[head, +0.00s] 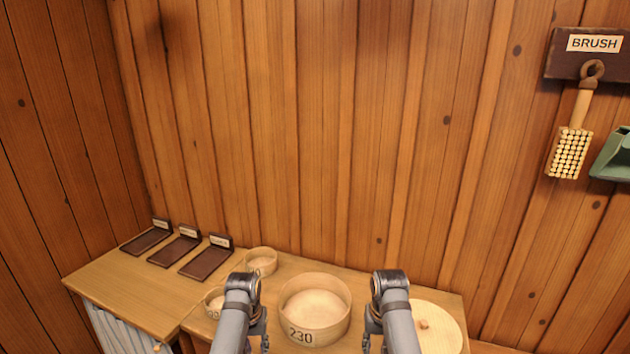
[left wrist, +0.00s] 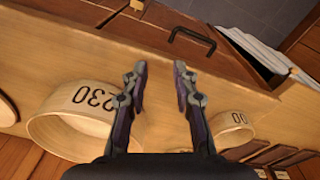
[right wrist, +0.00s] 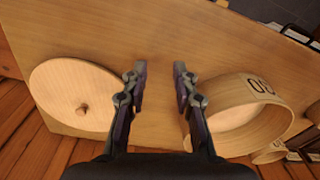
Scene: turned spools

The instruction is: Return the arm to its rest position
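My left gripper (left wrist: 160,85) is open and empty above the table, between the large round wooden box marked 230 (head: 315,312) and a smaller box (head: 214,302). In the left wrist view the 230 box (left wrist: 85,125) is left of its fingers. My right gripper (right wrist: 160,85) is open and empty. In the right wrist view a round lid with a knob (right wrist: 75,97) is left of its fingers and the 230 box (right wrist: 240,125) is right of them. In the head view both grippers' fingertips are mostly hidden behind my arms.
Another small round box (head: 261,261) stands at the back of the table. Several dark labelled trays (head: 206,262) lie at the left. A brush (head: 571,150) and a green dustpan (head: 612,160) hang on the right wall. A drawer handle (left wrist: 192,38) shows at the table front.

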